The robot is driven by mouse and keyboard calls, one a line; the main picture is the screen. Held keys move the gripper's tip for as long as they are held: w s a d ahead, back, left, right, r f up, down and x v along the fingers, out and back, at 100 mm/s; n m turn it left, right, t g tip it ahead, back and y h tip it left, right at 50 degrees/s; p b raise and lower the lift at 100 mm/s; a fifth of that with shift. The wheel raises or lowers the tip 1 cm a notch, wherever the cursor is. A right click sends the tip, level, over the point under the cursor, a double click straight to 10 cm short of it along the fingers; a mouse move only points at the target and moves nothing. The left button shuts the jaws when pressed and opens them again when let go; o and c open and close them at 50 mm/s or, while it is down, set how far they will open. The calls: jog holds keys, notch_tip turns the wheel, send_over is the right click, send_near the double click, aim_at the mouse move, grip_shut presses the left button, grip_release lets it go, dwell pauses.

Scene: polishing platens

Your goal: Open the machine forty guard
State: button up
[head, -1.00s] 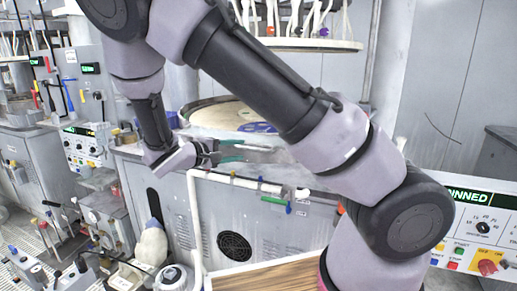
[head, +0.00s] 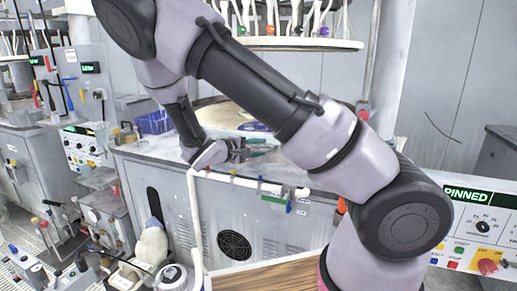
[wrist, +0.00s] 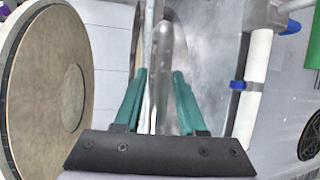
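My gripper (head: 266,147) is over the top of the grey machine, behind the white pipe frame (head: 236,179). In the wrist view its two green fingers (wrist: 159,78) stand apart. A narrow upright grey edge (wrist: 163,60), perhaps part of a guard, shows between them; I cannot tell whether they touch it. The pipe also shows to the right of the fingers in the wrist view (wrist: 253,85), with a blue clip. A round tan platen (wrist: 45,80) is to the left. I cannot tell for sure which part is the machine forty guard, and my arm hides part of the machine.
A wooden surface (head: 270,279) lies in front of the machine. A control panel (head: 482,236) with buttons stands at the right. A round rack with hanging hoses (head: 300,42) is above the back. A blue bin (head: 154,122) sits at the left of the machine top.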

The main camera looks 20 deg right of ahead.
grip_shut()
jog(key=shift+s, duration=0.1)
jog(key=shift+s+f, duration=0.15)
jog(key=shift+f, duration=0.05)
dwell(0.8)
jog(key=shift+o, duration=1.6)
grip_release()
jog(key=shift+r, duration=0.1)
jog(key=v, duration=1)
jog(key=shift+a, duration=0.35)
jog(key=shift+s+r, duration=0.1)
